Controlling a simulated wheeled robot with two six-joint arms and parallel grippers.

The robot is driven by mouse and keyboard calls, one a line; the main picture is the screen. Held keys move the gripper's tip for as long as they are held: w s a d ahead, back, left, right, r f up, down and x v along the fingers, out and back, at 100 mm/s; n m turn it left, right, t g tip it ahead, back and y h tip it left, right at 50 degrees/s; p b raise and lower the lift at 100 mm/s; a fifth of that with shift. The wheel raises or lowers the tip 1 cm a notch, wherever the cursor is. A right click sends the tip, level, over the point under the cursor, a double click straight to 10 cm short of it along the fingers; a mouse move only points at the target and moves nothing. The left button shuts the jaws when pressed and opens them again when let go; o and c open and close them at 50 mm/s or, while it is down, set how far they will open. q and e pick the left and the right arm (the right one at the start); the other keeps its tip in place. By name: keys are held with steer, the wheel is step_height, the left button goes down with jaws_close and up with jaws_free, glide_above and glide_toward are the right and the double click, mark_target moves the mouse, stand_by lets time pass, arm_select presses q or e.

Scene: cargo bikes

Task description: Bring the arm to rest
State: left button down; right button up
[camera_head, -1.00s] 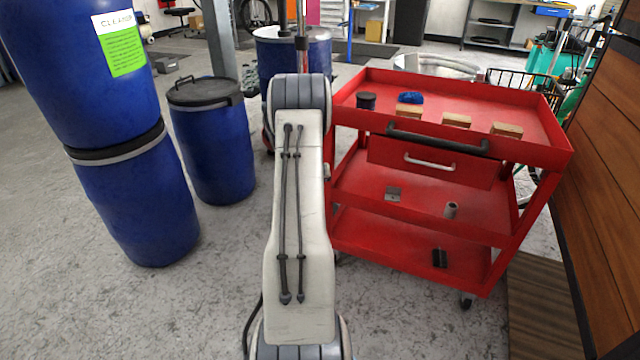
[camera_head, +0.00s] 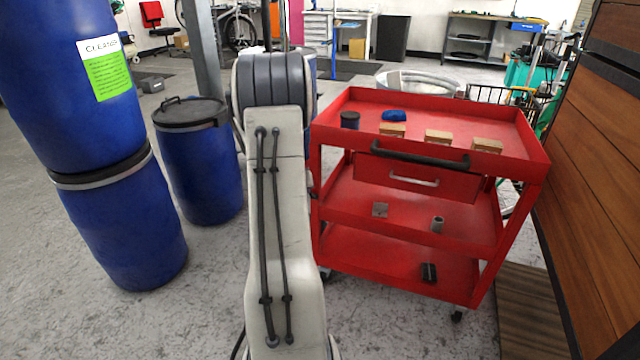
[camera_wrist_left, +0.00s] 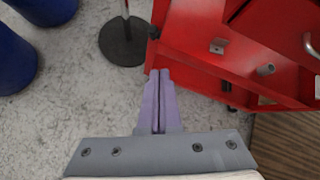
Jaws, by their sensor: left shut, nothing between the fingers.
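My left gripper (camera_wrist_left: 160,80) shows in the left wrist view with its two purple fingers pressed together and nothing between them. It hangs over the concrete floor beside the edge of the red tool cart. In the head view a grey-white link of my own arm stands upright in the middle, and the gripper itself is hidden. The right gripper is in neither view.
The red cart (camera_head: 330,207) stands just right of my arm, with several small items on its shelves. Blue barrels (camera_head: 200,165) stand at the left, two of them stacked (camera_head: 125,225). A wooden wall (camera_head: 595,150) closes the right side. A round black base (camera_wrist_left: 121,43) stands near the cart.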

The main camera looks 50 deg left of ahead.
arm_select(q)
steer(key=w+d+r+n+h, duration=0.1)
steer(key=w+d+r+n, duration=0.15)
steer(key=d, duration=0.55)
steer(key=w+d+r+n+g, duration=0.1)
steer(key=w+d+n, duration=0.15)
steer(key=d, duration=0.55)
steer(key=w+d+r+n+h, duration=0.1)
steer(key=w+d+r+n, duration=0.15)
steer(key=d, duration=0.65)
steer(key=s+d+n+g+h, duration=0.1)
steer(key=s+d+n, duration=0.15)
steer(key=d, duration=0.95)
steer(key=s+d+r+n+g+h, duration=0.2)
steer(key=s+d+n, duration=0.2)
steer(key=s+d, duration=0.8)
steer(key=s+d+n+g+h, duration=0.1)
steer(key=s+d+n+g, duration=0.1)
steer(key=s+d, duration=0.35)
steer(key=s+d+n+g, duration=0.1)
steer(key=s+d, duration=0.1)
steer(key=s, duration=0.7)
step_height(320, 180, up, 26)
steer(key=p, duration=2.6)
steer(key=shift+w+r+n+p, duration=0.2)
steer(key=shift+r+n+p, duration=0.05)
steer(key=shift+n+p, duration=0.05)
